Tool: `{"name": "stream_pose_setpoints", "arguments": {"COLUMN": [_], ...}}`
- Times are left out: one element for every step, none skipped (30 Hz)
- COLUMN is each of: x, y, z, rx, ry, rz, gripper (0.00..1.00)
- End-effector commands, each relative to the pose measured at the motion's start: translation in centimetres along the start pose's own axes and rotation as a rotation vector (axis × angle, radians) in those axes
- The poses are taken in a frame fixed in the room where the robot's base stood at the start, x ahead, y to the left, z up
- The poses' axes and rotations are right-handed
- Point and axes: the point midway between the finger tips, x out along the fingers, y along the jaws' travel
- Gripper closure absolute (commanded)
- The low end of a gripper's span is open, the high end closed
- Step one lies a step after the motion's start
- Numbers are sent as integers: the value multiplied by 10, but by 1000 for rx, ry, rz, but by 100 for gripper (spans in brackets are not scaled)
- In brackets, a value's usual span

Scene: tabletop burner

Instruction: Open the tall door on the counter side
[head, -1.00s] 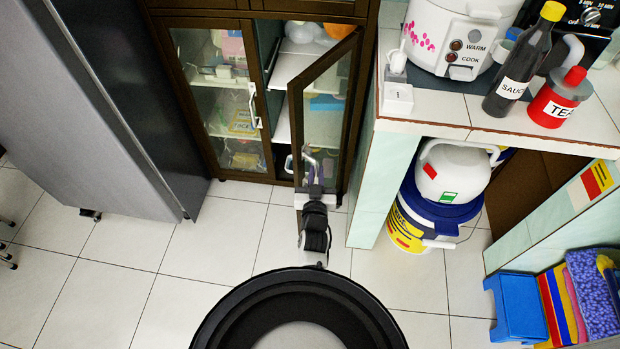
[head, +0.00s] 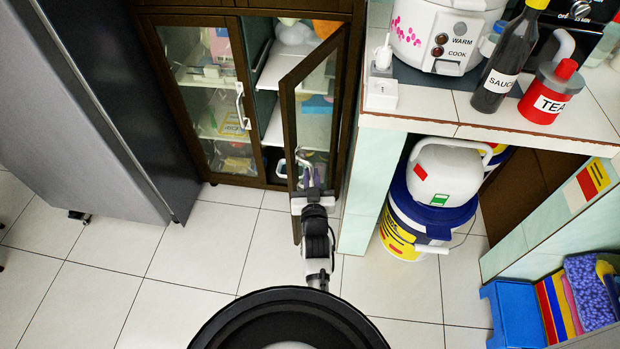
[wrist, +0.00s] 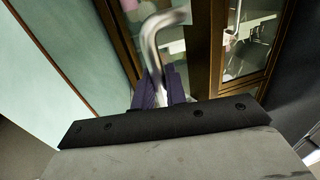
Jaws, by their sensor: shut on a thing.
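The tall door on the counter side (head: 286,130) is dark-framed with a glass pane. It stands partly open, swung out from the cabinet and hinged at its right, near the counter. My gripper (head: 307,178) is shut on its silver handle (head: 301,160) near the door's free edge. In the wrist view, the curved handle (wrist: 151,42) rises from between the purple fingers of my gripper (wrist: 161,92). The fingers hide the lower part of the handle.
The left cabinet door (head: 207,85) is shut, with its own handle (head: 242,105). A grey fridge (head: 85,90) stands at left. The counter's tiled side wall (head: 369,180) is close to the right of the open door. White floor tiles (head: 215,245) are clear in front.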

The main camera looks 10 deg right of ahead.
Motion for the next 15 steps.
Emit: {"name": "stream_pose_setpoints", "arguments": {"x": [1, 1, 1, 1, 1, 1, 1, 1, 1, 1, 1, 1, 1, 1, 0], "y": [3, 3, 3, 3, 3, 3, 3, 3, 3, 3, 2, 2, 2, 2, 1], "z": [-3, -3, -3, -3, -3, -3, -3, -3, -3, -3, -3, -2, -2, -2, -2], "rx": [-1, -1, -1, -1, -1, -1, -1, -1, -1, -1, -1, -1, -1, -1, -1], "ry": [6, 6, 6, 6, 6, 6, 6, 6, 6, 6, 5, 5, 4, 4, 3], "rz": [6, 6, 6, 6, 6, 6, 6, 6, 6, 5, 5, 4, 4, 3, 3], "gripper": [100, 100, 100, 100, 100, 100, 100, 85, 80, 76, 72, 70, 70, 70, 70]}}
